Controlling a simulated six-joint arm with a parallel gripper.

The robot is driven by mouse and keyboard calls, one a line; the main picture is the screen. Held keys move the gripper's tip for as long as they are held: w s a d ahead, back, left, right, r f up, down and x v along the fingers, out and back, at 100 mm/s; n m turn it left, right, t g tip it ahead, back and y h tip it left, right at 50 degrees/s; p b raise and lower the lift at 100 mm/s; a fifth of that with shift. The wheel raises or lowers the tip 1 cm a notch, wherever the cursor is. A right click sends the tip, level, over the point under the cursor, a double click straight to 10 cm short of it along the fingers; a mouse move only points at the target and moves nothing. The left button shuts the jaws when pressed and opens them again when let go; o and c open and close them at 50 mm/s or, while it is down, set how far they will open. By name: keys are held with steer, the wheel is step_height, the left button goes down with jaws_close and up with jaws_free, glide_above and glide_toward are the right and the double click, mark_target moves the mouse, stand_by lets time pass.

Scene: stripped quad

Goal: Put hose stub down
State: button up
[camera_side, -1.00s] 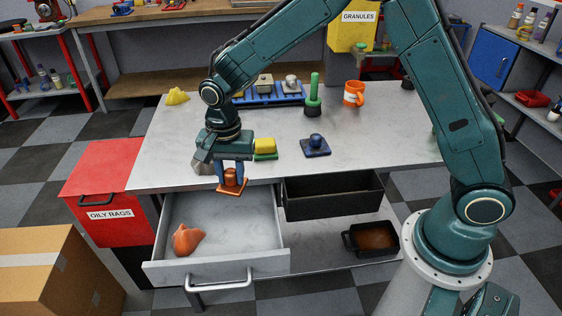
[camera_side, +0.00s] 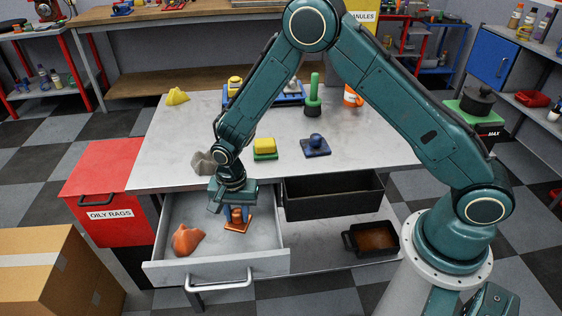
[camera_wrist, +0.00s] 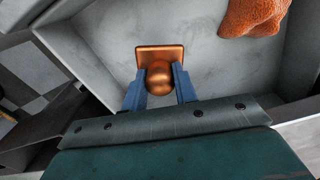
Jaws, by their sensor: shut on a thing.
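The hose stub, a copper-coloured piece with a square plate and a round knob, shows in the side view (camera_side: 238,225) and in the wrist view (camera_wrist: 158,54). My gripper (camera_side: 237,213) is shut on its knob; the blue fingers stand on either side of it in the wrist view (camera_wrist: 159,80). The stub is inside the open grey drawer (camera_side: 189,207), right of its middle, plate downward. I cannot tell if the plate touches the drawer floor.
An orange rag-like lump (camera_side: 187,240) lies in the drawer's front left; bare floor lies between it and the stub. The worktop (camera_side: 180,145) edge is just behind. A black open bin (camera_side: 333,195) is right of the drawer. A grey lump (camera_side: 204,162) and yellow-green block (camera_side: 265,148) sit on the worktop.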

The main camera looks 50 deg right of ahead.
mark_target(239, 223)
steer(key=shift+f, duration=0.1)
steer(key=shift+f, duration=2.05)
steer(key=shift+f, duration=0.15)
steer(key=o, duration=1.1)
steer(key=shift+c, duration=0.2)
steer(key=shift+r, duration=0.2)
step_height(239, 223, up, 12)
steer(key=shift+f, duration=0.25)
steer(key=shift+r, duration=0.25)
steer(key=shift+r, duration=0.1)
